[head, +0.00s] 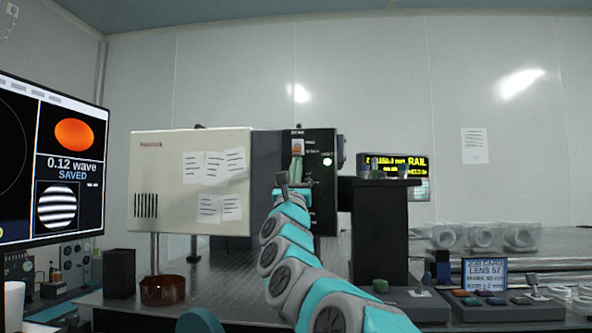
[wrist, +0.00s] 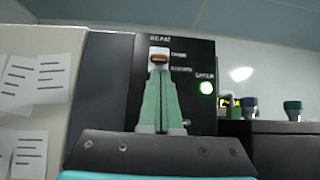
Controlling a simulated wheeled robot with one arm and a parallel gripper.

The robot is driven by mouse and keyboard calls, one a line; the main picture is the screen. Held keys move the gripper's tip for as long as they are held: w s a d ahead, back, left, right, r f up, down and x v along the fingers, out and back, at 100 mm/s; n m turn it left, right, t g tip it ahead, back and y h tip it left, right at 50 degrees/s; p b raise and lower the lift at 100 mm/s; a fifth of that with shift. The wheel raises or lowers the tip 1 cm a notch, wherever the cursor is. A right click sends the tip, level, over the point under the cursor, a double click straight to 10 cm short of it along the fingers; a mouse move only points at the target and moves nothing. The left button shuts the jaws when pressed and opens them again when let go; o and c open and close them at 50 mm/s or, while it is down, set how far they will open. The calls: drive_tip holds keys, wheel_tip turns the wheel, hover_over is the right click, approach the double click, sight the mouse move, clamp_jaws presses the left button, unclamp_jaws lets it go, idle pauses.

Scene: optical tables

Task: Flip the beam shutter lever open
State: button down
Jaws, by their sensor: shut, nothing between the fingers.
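The beam shutter lever (head: 297,147) is a small orange-topped piece on a pale plate, on the front of a black panel (head: 321,190). In the wrist view the lever (wrist: 159,58) sits just beyond the tips of my gripper, below the word BEAM. My gripper (wrist: 159,74) has two green fingers lying together, shut with nothing between them. In the head view my gripper (head: 297,160) is just below the lever. I cannot tell whether the tips touch it. A green lamp (wrist: 206,88) glows on the panel right of the lever.
A cream cabinet (head: 165,175) with paper notes stands left of the panel. A black post (head: 378,240) with small knobs on top stands to the right. A monitor (head: 70,140) is at the far left. Clear lens holders (head: 520,236) sit at the right.

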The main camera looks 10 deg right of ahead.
drive_tip(key=shift+r, duration=0.1)
idle(0.3)
drive_tip(key=shift+s+a+p, duration=0.1)
drive_tip(key=shift+p, duration=0.45)
drive_tip(key=shift+g, duration=0.3)
